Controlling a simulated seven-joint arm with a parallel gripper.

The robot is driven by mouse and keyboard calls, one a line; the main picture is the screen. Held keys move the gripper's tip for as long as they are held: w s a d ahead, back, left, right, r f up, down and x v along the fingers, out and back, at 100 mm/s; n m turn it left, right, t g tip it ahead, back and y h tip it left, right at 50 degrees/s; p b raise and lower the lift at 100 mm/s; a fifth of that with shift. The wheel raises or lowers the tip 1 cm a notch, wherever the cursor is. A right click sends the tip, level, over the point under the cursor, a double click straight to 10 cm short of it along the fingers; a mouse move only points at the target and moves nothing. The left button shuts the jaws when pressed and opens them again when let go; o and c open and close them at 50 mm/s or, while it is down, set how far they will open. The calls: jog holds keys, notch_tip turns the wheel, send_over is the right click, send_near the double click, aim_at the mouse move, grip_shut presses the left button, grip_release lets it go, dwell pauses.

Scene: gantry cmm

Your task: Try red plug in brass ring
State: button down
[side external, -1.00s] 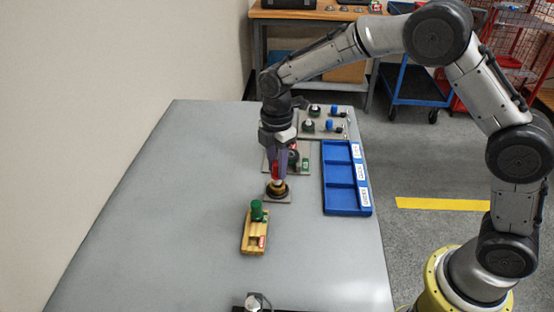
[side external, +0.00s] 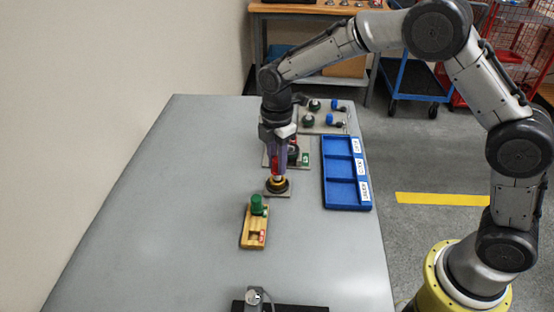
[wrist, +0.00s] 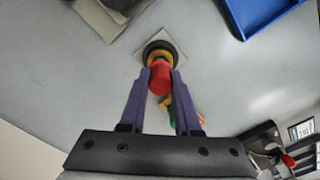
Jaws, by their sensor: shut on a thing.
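My gripper (wrist: 160,82) points down and is shut on the red plug (wrist: 160,77), held between its two purple fingertips. The brass ring (side external: 278,181) sits on a dark round base on a small grey plate, directly below the gripper. In the wrist view, the plug overlaps the near part of the brass ring (wrist: 158,53). I cannot tell whether the plug's lower end is inside the ring or just above it. In the side view, the fingers hide most of the plug.
A wooden block (side external: 254,236) with a green plug (side external: 257,204) lies nearer the camera. A blue three-compartment tray (side external: 347,195) is to the right. Behind are another fixture plate and a plate with several knobs (side external: 325,119). The table's left side is clear.

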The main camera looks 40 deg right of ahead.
jog(key=shift+f, duration=0.95)
dwell(0.8)
jog(key=shift+r, duration=0.15)
dwell(1.1)
jog(key=shift+r, duration=3.05)
